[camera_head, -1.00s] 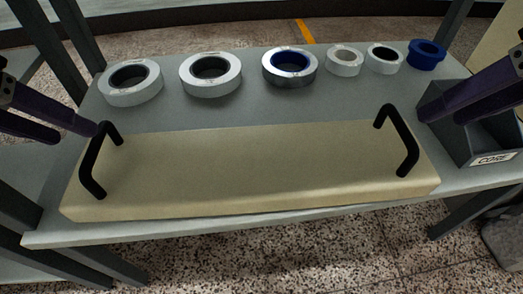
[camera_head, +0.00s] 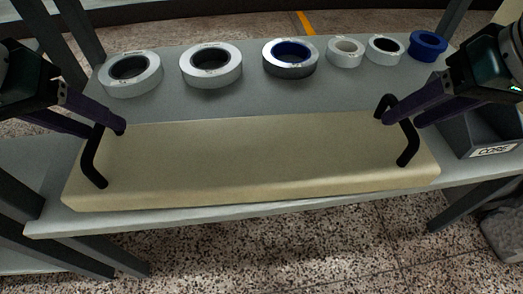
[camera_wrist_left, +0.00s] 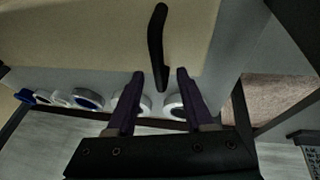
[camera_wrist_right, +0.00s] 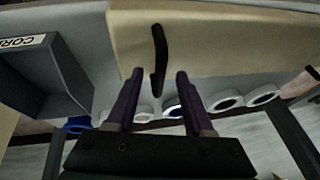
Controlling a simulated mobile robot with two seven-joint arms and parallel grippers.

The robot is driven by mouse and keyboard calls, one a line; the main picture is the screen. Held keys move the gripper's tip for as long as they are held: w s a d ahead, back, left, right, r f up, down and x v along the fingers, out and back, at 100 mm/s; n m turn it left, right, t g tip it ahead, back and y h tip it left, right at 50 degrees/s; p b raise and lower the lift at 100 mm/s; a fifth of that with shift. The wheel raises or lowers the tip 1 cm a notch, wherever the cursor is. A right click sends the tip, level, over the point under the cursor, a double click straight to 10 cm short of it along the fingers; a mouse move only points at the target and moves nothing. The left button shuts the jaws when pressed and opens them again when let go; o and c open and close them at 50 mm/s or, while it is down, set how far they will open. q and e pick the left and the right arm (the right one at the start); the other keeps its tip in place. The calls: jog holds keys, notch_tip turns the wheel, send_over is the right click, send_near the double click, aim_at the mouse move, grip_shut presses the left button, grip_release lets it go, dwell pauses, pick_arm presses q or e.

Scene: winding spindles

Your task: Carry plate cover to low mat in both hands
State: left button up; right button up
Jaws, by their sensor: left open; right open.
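The plate cover (camera_head: 250,160) is a long cream slab lying on the grey table, with a black handle at each end. My left gripper (camera_head: 118,128) is open at the left handle (camera_head: 92,165). In the left wrist view that handle (camera_wrist_left: 157,45) has its end between the fingertips (camera_wrist_left: 159,73). My right gripper (camera_head: 388,116) is open at the right handle (camera_head: 408,145). In the right wrist view this handle (camera_wrist_right: 159,55) reaches between the fingertips (camera_wrist_right: 159,74). The fingers hide part of each handle in the head view. No low mat can be made out.
Several rings and rolls stand along the table's back, from a white ring (camera_head: 131,75) to a blue spool (camera_head: 428,45). A grey bin labelled CORE (camera_head: 480,135) stands at the table's right. The table's front edge (camera_head: 250,215) runs close to the cover.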

pick_arm(q)
jog(key=shift+x, duration=0.9)
pick_arm(e)
jog(key=shift+x, duration=1.2)
pick_arm(q)
jog(key=shift+c, duration=0.3)
pick_arm(e)
jog(key=shift+c, duration=0.3)
pick_arm(q)
grip_shut()
pick_arm(e)
grip_shut()
